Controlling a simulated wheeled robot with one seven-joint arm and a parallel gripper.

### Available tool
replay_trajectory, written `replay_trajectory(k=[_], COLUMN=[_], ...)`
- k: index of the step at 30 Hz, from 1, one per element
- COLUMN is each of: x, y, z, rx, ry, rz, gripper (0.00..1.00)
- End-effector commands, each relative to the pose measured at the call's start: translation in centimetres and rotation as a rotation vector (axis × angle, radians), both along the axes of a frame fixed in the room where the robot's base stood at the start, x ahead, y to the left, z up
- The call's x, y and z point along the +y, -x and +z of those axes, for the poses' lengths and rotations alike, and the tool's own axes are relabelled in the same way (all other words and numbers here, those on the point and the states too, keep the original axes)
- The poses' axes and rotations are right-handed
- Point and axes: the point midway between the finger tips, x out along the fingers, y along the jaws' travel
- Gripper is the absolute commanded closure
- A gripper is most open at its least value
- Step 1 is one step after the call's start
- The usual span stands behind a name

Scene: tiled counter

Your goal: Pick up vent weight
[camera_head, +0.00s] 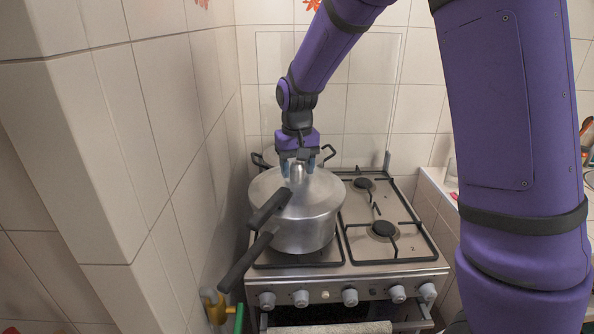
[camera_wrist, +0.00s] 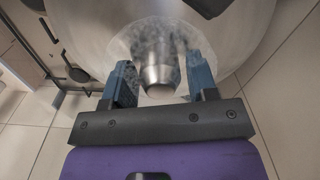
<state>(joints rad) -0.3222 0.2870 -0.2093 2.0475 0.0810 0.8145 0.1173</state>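The vent weight (camera_head: 298,171) is a small metal cylinder on top of the silver pressure cooker's lid (camera_head: 318,190). It also shows in the wrist view (camera_wrist: 158,72), upright from my view between the two fingers. My gripper (camera_head: 298,166) is above the lid with its blue-grey fingers on either side of the weight. In the wrist view my gripper (camera_wrist: 161,84) is open, with a gap between each finger and the weight. The lower part of the weight meets the lid; the exact contact is blurred.
The cooker stands on the left burners of a gas stove (camera_head: 390,262). Its black handles (camera_head: 246,262) jut toward the front left. Two right burners (camera_head: 383,229) are bare. A tiled wall (camera_head: 130,150) rises close on the left. A second pot's handle (camera_head: 328,153) shows behind.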

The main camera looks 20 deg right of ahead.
Motion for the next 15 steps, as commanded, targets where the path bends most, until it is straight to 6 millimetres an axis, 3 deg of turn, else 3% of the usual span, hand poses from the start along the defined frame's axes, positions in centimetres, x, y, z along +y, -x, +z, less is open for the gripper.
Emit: replay_trajectory(k=[1,5,15], x=[0.0,0.0,0.0], y=[0.0,0.0,-0.01], z=[0.01,0.02,0.24], rx=[0.0,0.0,0.0], ry=[0.0,0.0,0.0], rz=[0.0,0.0,0.0], gripper=[0.59,0.86,0.86])
